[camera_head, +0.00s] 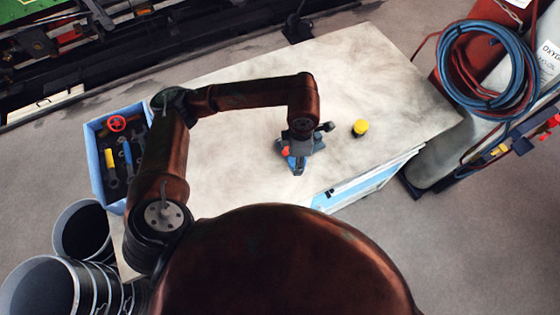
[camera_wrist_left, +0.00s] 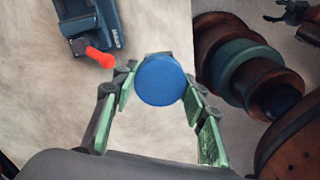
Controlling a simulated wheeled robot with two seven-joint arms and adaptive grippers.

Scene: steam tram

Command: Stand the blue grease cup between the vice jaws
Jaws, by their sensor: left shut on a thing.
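In the left wrist view, the blue grease cup (camera_wrist_left: 160,80) is held between the fingers of my left gripper (camera_wrist_left: 158,77), its round blue face toward the camera. The blue-grey vice (camera_head: 297,166) is on the table, partly hidden by the gripper. In the left wrist view the vice (camera_wrist_left: 92,22) is at upper left, with its red handle end (camera_wrist_left: 100,57), apart from the cup. My right gripper is not seen.
A yellow-topped cup (camera_head: 360,128) stands on the table (camera_head: 380,75) right of the vice. A blue tool box (camera_head: 97,160) is at the left edge. The table's far part is clear.

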